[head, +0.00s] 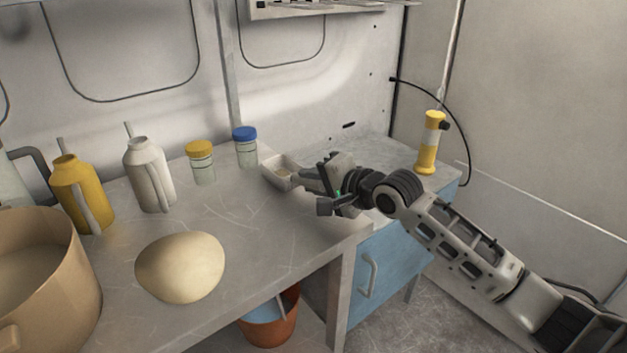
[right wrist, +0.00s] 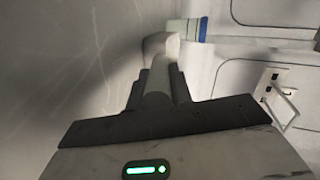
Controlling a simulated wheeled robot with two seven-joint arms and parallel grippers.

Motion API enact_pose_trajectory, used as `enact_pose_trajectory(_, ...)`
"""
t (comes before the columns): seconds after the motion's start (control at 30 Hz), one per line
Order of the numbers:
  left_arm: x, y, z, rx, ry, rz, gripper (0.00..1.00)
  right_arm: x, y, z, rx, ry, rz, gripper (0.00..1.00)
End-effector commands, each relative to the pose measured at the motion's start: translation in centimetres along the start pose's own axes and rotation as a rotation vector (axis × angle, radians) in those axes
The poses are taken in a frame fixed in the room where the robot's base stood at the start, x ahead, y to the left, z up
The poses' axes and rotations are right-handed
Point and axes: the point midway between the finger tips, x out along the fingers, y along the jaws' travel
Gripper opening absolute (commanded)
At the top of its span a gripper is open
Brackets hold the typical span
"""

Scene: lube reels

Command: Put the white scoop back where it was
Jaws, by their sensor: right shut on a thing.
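The white scoop (head: 277,173) is at the back right of the grey workbench, right of the blue-lidded jar. My right gripper (head: 308,178) is shut on its handle, and the shallow scoop bowl points left, away from the fingers. In the right wrist view the scoop (right wrist: 160,46) shows pale beyond the dark fingers (right wrist: 158,92), its handle between them. I cannot tell whether the scoop touches the bench top or hangs just above it. The handle is mostly hidden by the gripper in the head view. My left gripper is out of view.
Along the back stand a blue-lidded jar (head: 245,148), a yellow-lidded jar (head: 201,163), a white jug (head: 150,174) and a yellow jug (head: 82,193). A pale rounded lump (head: 180,267) and tan pot (head: 45,285) are nearer. A yellow cylinder (head: 429,143) stands on the blue cabinet (head: 385,268).

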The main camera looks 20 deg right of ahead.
Motion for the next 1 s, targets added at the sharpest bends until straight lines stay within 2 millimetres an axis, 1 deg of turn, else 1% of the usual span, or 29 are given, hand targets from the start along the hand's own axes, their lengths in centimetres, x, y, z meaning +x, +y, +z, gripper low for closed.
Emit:
enact_pose_trajectory(0.2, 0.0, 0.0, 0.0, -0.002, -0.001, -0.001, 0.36, 0.1, 0.2, 0.0, 0.0, 0.0, 0.0, 0.0)
enact_pose_trajectory(0.23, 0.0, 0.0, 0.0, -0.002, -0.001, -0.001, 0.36, 0.1, 0.2, 0.0, 0.0, 0.0, 0.001, 0.24)
enact_pose_trajectory(0.27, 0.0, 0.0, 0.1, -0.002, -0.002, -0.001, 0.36, 0.1, 0.2, 0.0, -0.001, 0.001, 0.0, 0.32)
enact_pose_trajectory(0.3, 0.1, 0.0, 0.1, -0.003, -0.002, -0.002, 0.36, 0.1, 0.2, 0.0, -0.001, 0.001, 0.001, 0.43)
enact_pose_trajectory(0.67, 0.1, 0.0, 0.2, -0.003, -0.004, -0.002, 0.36, -0.2, -0.1, -0.1, 0.0, 0.001, 0.0, 0.43)
enact_pose_trajectory(0.77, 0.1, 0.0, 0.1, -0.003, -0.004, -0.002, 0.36, -1.4, 0.1, -0.1, 0.0, 0.002, 0.002, 0.43)
enact_pose_trajectory(0.87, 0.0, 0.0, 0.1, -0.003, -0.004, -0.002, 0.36, -3.4, 0.0, 0.0, -0.004, 0.001, 0.003, 0.43)
enact_pose_trajectory(1.0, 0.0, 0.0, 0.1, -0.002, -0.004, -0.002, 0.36, -6.5, 0.1, 0.0, -0.005, 0.0, 0.004, 0.43)
